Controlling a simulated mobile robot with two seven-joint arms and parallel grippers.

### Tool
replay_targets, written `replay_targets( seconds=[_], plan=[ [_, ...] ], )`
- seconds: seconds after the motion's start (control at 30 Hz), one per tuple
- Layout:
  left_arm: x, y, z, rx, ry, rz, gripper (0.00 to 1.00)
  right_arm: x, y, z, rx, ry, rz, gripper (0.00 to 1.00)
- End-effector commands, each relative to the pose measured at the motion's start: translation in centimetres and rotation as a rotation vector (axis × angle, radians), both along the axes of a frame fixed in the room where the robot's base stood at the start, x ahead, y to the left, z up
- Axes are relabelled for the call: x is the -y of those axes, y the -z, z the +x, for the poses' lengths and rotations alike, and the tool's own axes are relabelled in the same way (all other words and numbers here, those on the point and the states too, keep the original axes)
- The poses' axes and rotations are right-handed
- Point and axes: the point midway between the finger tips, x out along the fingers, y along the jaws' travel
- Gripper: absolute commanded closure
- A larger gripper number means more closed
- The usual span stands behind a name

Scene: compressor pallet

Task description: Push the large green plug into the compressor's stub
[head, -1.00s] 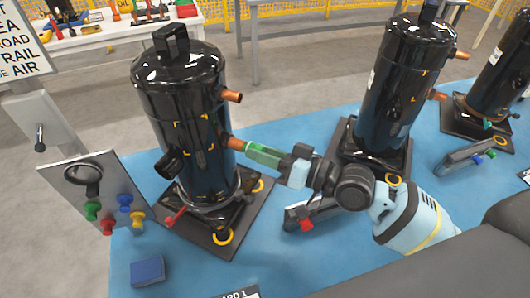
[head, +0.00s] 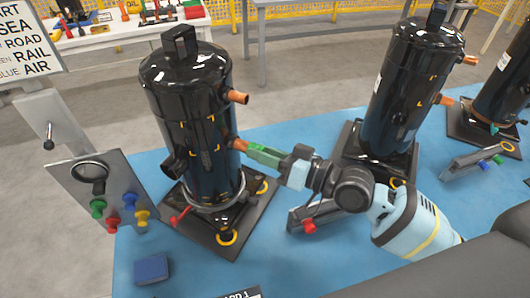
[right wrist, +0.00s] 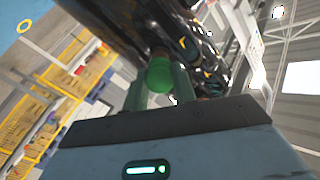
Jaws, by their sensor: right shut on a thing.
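The nearest black compressor (head: 182,88) stands upright on the blue surface. Its lower copper stub (head: 239,144) points right, toward my right gripper (head: 259,152). My right gripper is shut on the large green plug, and its fingertips are right at the stub's end. In the right wrist view the round green plug (right wrist: 159,75) sits between the two fingers, with the dark compressor (right wrist: 125,35) just beyond. The fingers hide most of the plug in the head view, so I cannot tell how deep it sits. My left gripper is not in view.
An upper copper stub (head: 237,97) sits above my gripper. A grey panel (head: 75,182) with coloured plugs stands at left. A second compressor (head: 405,90) stands behind my right arm. A blue block (head: 150,269) lies in front on the blue surface (head: 190,278).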

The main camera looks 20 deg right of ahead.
Motion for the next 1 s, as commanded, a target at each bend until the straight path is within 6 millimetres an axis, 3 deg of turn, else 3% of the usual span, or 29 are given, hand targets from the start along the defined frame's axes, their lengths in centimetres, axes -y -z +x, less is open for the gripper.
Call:
replay_targets(
  seconds=[0.03,0.23,0.57,1.0],
  plan=[
    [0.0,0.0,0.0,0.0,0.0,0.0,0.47,0.0,0.0,0.0,0.0,0.0,0.0,0.72],
    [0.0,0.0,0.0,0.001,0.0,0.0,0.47,0.0,0.0,0.0,0.0,0.0,0.0,0.48],
    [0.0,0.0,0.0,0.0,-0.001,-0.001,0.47,0.1,0.1,-0.1,-0.001,0.0,-0.001,0.48],
    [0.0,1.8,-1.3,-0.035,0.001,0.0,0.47,4.4,0.4,-4.1,-0.005,0.0,-0.003,0.48]
  ],
)
